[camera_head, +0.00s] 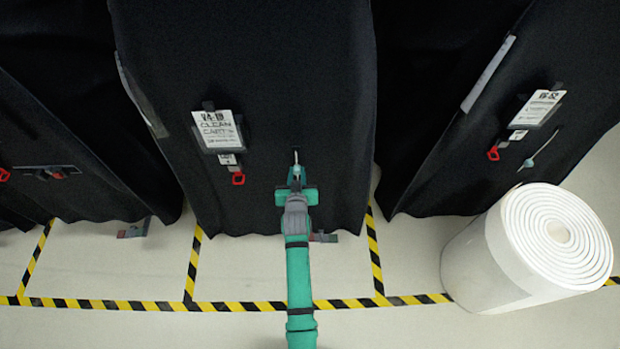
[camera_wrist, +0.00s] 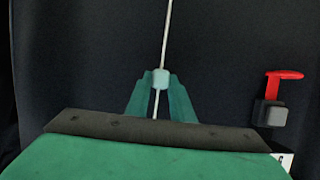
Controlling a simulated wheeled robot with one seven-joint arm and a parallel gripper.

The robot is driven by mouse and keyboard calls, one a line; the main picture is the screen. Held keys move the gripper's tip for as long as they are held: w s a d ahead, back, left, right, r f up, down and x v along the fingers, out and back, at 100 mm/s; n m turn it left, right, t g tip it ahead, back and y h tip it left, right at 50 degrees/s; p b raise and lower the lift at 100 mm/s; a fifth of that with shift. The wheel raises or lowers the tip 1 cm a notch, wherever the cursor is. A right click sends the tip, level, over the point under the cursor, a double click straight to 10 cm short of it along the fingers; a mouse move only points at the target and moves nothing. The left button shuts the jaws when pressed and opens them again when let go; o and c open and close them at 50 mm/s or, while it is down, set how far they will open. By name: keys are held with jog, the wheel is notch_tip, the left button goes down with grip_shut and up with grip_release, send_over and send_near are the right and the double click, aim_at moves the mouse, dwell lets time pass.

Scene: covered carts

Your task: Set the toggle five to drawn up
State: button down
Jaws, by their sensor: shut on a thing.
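A toggle on a thin pale cord (camera_wrist: 167,40) shows in the wrist view; the toggle (camera_wrist: 160,79) is a small pale piece around the cord. My gripper (camera_wrist: 160,88) is shut on the toggle, with a green finger on each side of it. In the head view my gripper (camera_head: 296,174) is at the front of the middle black-covered cart (camera_head: 270,90), and the cord rises just above it. The fingers hide most of the toggle there. I cannot read a number on this toggle.
A white roll (camera_head: 480,262) stands at right. Striped tape (camera_head: 130,305) marks the floor.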

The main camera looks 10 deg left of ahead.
jog(key=shift+w+r, duration=0.15)
jog(key=shift+r, duration=0.2)
jog(key=c, duration=1.5)
grip_release()
jog(key=shift+f, duration=0.15)
jog(key=shift+s, duration=0.3)
jog(key=v, duration=1)
jog(key=shift+s, duration=0.25)
